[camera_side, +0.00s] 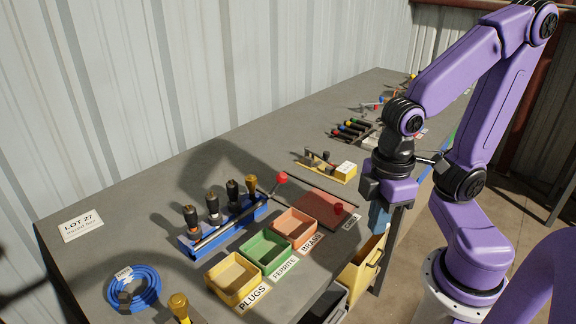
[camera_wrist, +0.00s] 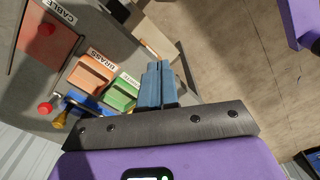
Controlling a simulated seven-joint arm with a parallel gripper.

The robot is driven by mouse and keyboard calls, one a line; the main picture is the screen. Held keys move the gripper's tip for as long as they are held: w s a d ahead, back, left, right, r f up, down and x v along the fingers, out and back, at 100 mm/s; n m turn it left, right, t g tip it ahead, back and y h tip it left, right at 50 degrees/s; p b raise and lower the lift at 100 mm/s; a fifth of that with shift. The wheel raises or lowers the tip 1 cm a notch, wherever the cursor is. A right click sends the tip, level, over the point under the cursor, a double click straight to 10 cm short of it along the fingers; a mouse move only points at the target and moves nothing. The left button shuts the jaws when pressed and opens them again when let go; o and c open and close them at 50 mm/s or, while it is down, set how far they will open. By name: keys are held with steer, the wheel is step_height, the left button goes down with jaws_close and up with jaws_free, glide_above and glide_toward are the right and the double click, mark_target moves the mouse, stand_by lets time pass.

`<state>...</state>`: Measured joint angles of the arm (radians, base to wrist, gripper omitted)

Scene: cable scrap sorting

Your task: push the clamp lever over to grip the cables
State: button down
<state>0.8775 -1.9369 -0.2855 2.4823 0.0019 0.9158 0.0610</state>
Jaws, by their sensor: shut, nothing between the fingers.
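A blue clamp rack (camera_side: 224,228) stands on the bench and shows in part in the wrist view (camera_wrist: 84,106). Several upright cable ends with black or brass plugs (camera_side: 213,205) stand in it. A long metal clamp lever (camera_side: 228,225) lies along its front. Its red ball knob (camera_side: 281,178) is at the far right end, also visible in the wrist view (camera_wrist: 44,108). My gripper (camera_side: 379,217) is shut and empty, off to the right near the bench's front edge, well apart from the lever. Its blue fingers (camera_wrist: 157,84) are together in the wrist view.
Yellow (camera_side: 251,292), green (camera_side: 262,264) and orange (camera_side: 307,225) trays sit in front of the rack. A salmon board (camera_side: 318,200) with another red knob (camera_side: 338,208) lies beside them. A blue cable coil (camera_side: 134,301) is at the near left. A yellow fixture (camera_side: 341,173) stands farther back.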

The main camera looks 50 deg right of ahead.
steer(key=w+a+m, duration=0.1)
steer(key=w+m, duration=0.7)
steer(key=m, duration=2.1)
glide_above(278, 185)
steer(key=shift+s+d+f, duration=0.1)
steer(key=shift+f, duration=1.55)
steer(key=shift+s+d+f, duration=0.1)
steer(key=shift+f, duration=1.55)
steer(key=shift+w+r, duration=0.1)
steer(key=shift+w, duration=1.65)
steer(key=shift+w+f, duration=0.3)
steer(key=shift+w, duration=0.45)
steer(key=shift+w+f, duration=0.3)
steer(key=shift+w, duration=0.4)
